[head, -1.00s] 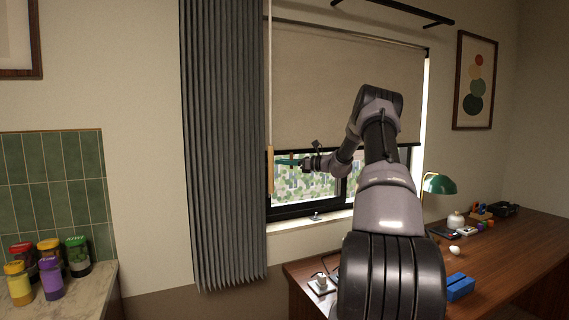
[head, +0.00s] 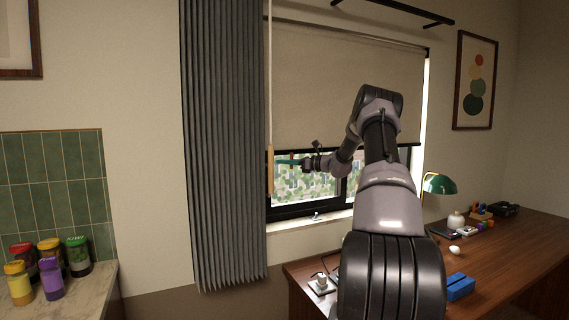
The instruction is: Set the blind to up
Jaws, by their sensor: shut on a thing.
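The beige roller blind (head: 345,85) hangs over the upper part of the window, and its dark bottom bar (head: 390,145) is level with my gripper. Below it the pane shows a patterned view outside. A pale cord hangs at the blind's left side and ends in a long wooden pull handle (head: 270,170), upright beside the grey curtain.
The grey curtain (head: 222,150) hangs close to the left of the handle. A wooden desk (head: 520,250) at lower right carries a green lamp (head: 438,184), a blue object (head: 460,287) and small items. Spice jars (head: 50,275) stand on the left counter.

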